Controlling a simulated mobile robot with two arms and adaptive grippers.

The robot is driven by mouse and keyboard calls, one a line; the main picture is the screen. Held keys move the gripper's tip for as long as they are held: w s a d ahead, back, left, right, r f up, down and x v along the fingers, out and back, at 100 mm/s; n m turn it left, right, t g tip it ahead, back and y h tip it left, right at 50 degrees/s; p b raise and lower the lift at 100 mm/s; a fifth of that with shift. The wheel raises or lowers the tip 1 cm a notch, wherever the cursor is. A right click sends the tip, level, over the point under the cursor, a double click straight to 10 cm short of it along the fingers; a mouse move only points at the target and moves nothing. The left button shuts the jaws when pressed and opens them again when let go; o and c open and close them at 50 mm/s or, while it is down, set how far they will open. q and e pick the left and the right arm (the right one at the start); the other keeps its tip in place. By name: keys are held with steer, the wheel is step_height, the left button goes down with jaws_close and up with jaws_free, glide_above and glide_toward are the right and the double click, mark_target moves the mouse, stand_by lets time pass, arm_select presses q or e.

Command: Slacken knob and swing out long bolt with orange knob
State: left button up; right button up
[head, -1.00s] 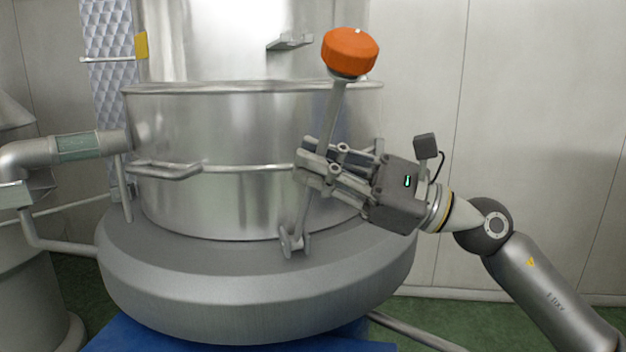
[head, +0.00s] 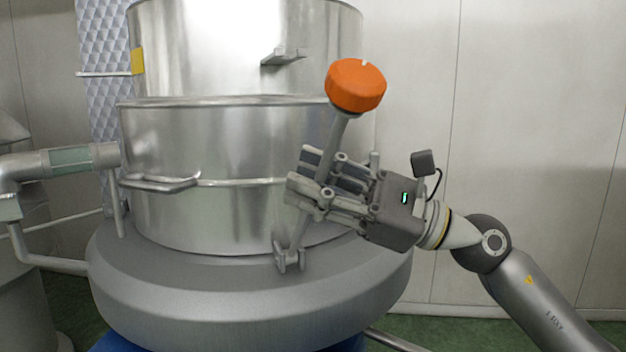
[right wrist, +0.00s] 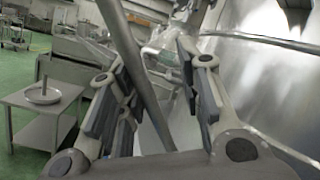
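The long bolt (head: 333,133) with its orange knob (head: 356,86) on top leans up and to the right from a pivot bracket (head: 289,257) on the vessel's lower rim. Its knob stands clear to the right of the lug (head: 284,56) on the upper drum. My right gripper (head: 308,176) is around the shaft below the knob. In the right wrist view the shaft (right wrist: 135,70) passes between the finger pads, close to the left pads, with a gap to the right pads, so the gripper (right wrist: 155,90) is open. My left gripper is not in view.
The steel vessel (head: 205,220) with a bar handle (head: 160,184) stands ahead on a broad grey base (head: 230,300). A pipe with a sight glass (head: 70,160) joins it at left. The right wrist view shows a small table (right wrist: 35,100) with a dish. Space right of the knob is free.

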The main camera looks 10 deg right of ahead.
steer(key=v, duration=1.2)
stand_by(0.3)
